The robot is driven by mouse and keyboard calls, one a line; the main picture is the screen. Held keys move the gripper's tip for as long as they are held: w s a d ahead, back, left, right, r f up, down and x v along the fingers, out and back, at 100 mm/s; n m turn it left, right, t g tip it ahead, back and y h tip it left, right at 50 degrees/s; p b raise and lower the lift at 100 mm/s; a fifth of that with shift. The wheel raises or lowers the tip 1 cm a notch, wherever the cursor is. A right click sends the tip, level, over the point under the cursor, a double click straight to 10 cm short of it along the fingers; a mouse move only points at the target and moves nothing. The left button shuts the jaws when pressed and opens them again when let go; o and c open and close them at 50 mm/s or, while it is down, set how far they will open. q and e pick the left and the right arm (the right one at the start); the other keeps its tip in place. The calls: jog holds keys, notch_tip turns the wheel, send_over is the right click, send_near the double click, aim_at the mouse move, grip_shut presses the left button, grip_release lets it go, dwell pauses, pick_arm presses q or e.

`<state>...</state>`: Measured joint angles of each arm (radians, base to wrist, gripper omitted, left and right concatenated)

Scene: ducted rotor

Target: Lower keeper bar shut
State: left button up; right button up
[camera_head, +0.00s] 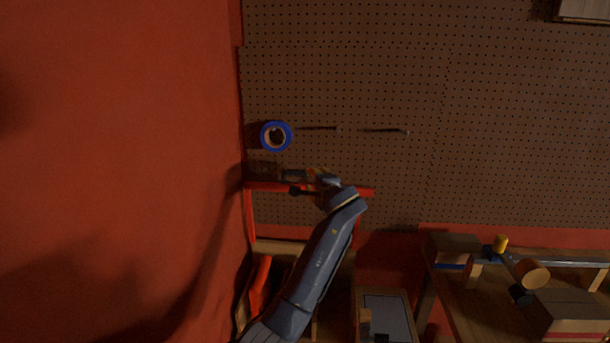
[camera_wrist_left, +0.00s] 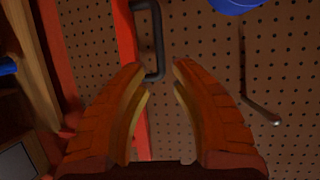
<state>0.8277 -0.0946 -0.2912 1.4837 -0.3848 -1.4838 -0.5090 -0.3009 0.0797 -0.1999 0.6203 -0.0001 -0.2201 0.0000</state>
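A red bar (camera_head: 361,191) runs level across the pegboard behind my left gripper, and is probably the keeper bar. In the left wrist view the red bar (camera_wrist_left: 125,35) carries a dark U-shaped handle (camera_wrist_left: 156,40). My left gripper (camera_head: 306,174) is at the bar in the head view. In the wrist view its two orange fingers (camera_wrist_left: 161,80) stand apart and empty, and the handle lies just beyond the tips. I cannot tell whether the fingers touch it. My wrist hides part of the bar in the head view. My right gripper is not in view.
A blue ring (camera_head: 264,137) and two thin rods (camera_head: 320,128) are on the brown pegboard (camera_head: 480,120). A red wall (camera_head: 120,150) fills the left. A wooden bench (camera_head: 470,300) with a box (camera_head: 570,315) and a cylinder (camera_head: 532,273) stands lower right.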

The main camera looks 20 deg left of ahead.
aim_at(305, 174)
pick_arm(q)
jog(key=x, duration=0.9)
jog(key=shift+w+a, duration=0.15)
jog(key=shift+w, duration=0.05)
jog(key=shift+o, duration=0.5)
grip_shut()
